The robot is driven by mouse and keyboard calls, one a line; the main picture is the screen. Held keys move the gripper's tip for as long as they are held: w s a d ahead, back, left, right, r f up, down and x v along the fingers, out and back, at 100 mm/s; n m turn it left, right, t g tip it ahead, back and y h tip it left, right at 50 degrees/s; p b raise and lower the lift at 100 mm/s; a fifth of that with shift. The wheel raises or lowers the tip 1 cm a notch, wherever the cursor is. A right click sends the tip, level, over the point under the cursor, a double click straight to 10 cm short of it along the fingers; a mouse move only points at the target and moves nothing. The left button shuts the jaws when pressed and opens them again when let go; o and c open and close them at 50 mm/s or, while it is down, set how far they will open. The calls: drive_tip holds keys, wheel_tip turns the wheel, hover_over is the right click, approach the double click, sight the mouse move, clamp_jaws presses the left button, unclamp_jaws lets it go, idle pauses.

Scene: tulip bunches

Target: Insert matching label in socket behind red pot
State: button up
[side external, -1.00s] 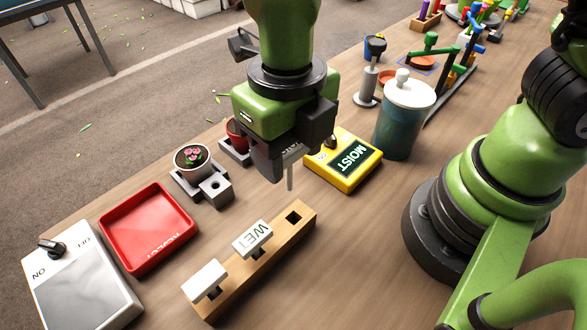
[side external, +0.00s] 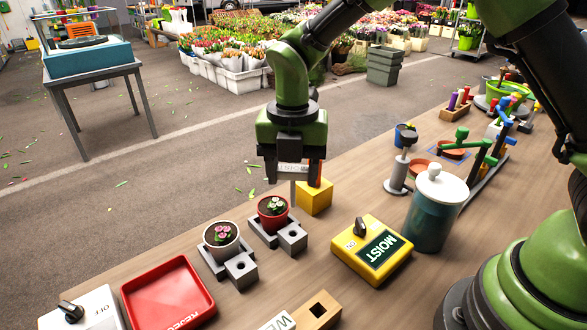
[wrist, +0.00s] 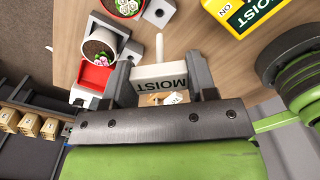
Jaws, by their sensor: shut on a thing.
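In the wrist view the label (wrist: 160,78) reads MOIST, upside down.
A white pot (side external: 222,245) with its own socket block (side external: 241,269) stands left of the red pot. A yellow MOIST box (side external: 372,250) with a knob is to the right, and a yellow block (side external: 314,197) is behind. A wooden rack (side external: 318,312), red tray (side external: 165,296) and jar (side external: 436,210) stand nearby.

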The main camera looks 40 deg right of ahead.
sight(293, 206)
drive_tip(key=shift+f, duration=2.75)
drive_tip(key=shift+f, duration=1.9)
drive_tip(key=shift+r, duration=0.15)
drive_tip(key=shift+r, duration=1.5)
drive_tip(key=shift+f, duration=1.6)
drive_tip(key=o, duration=1)
